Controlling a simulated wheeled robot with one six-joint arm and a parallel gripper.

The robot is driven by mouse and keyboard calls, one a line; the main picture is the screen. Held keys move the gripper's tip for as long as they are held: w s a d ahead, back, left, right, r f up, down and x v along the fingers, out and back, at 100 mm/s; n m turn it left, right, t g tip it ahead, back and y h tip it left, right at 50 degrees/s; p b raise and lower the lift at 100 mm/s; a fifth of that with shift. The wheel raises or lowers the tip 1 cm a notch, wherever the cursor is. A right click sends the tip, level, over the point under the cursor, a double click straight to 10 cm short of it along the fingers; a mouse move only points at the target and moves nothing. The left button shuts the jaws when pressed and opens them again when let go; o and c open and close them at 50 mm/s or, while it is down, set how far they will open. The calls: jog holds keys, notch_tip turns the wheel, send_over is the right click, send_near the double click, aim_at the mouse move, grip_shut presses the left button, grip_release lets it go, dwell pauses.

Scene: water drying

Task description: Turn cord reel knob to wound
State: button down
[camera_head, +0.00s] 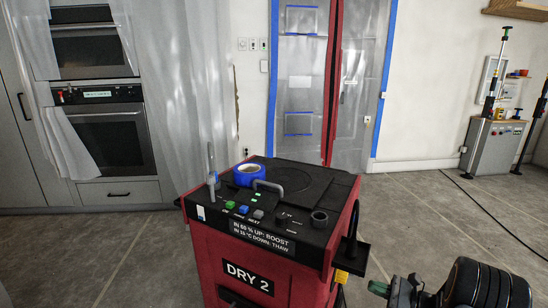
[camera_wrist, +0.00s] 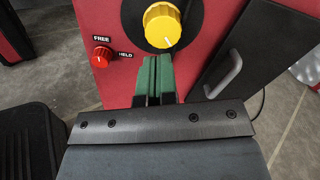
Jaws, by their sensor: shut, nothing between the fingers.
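In the wrist view, a yellow knob (camera_wrist: 162,25) sits on a black round disc (camera_wrist: 204,22) on the red side of the machine. Its small white mark points toward the lower right of the picture. A smaller red knob (camera_wrist: 102,56) sits to its left, between the words FREE and HELD. My gripper's green fingers (camera_wrist: 157,62) are together, just below the yellow knob; I cannot tell if they touch it. No "wound" label is readable. In the head view, the yellow knob (camera_head: 342,276) shows at the machine's right side, left of my gripper (camera_head: 378,288).
The red machine marked DRY 2 (camera_head: 249,278) carries blue tape (camera_head: 248,169) and buttons on top. A dark panel with a grey handle (camera_wrist: 224,77) stands right of the knob. A grey unit (camera_head: 492,147) stands at the back right.

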aim_at(342, 275)
jog(key=a+f+n, duration=0.2)
jog(key=a+n, duration=0.5)
jog(key=n, duration=0.7)
jog(key=shift+w+a, duration=0.2)
jog(key=shift+w, duration=0.15)
jog(key=shift+a, duration=0.1)
